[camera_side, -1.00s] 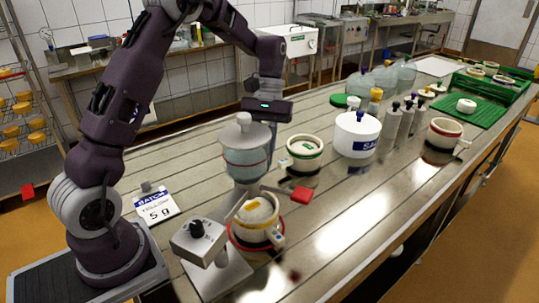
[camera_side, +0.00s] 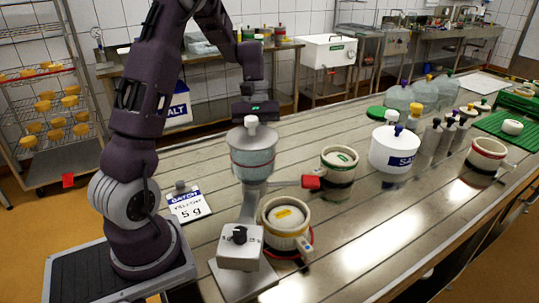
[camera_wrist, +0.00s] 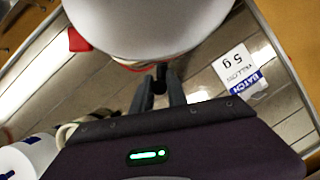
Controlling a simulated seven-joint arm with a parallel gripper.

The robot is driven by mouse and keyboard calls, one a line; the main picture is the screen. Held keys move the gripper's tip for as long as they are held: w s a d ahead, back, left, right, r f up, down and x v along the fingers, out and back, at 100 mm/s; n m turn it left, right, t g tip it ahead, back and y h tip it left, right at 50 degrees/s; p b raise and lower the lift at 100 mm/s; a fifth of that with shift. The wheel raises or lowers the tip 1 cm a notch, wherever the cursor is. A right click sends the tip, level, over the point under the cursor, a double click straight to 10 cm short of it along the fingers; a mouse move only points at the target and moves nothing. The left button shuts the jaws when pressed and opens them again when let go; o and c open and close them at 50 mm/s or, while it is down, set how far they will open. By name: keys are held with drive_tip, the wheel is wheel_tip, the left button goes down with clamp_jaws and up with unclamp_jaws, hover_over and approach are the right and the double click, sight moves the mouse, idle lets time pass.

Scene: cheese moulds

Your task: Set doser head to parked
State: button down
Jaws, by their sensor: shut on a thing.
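A red-ended lever (camera_side: 311,182) points right from below the head. A cream mould (camera_side: 287,222) with yellow contents stands right of the stand, and the head is left of it. My gripper (camera_wrist: 161,85) is behind the head; the head hides its fingers in the side view. In the wrist view its fingers are close together at a dark part by the head's large pale top (camera_wrist: 150,22), shut on the head.
A batch card (camera_side: 188,206) lies to the left. A second mould (camera_side: 339,166) and a SALT tub (camera_side: 394,152) stand to the right. Grey bottles and a green mat (camera_side: 500,130) are farther right. The front right table surface is clear.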

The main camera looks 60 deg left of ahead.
drive_tip(key=s+a+n+t, duration=0.2)
drive_tip(key=s+n, duration=0.5)
drive_tip(key=s, duration=0.4)
drive_tip(key=shift+s+a+t, duration=0.3)
drive_tip(key=shift+s+a, duration=0.1)
drive_tip(key=shift+a, duration=0.35)
drive_tip(key=shift+s, duration=0.1)
drive_tip(key=c, duration=1.3)
unclamp_jaws()
drive_tip(key=v, duration=0.7)
drive_tip(key=shift+a, duration=0.1)
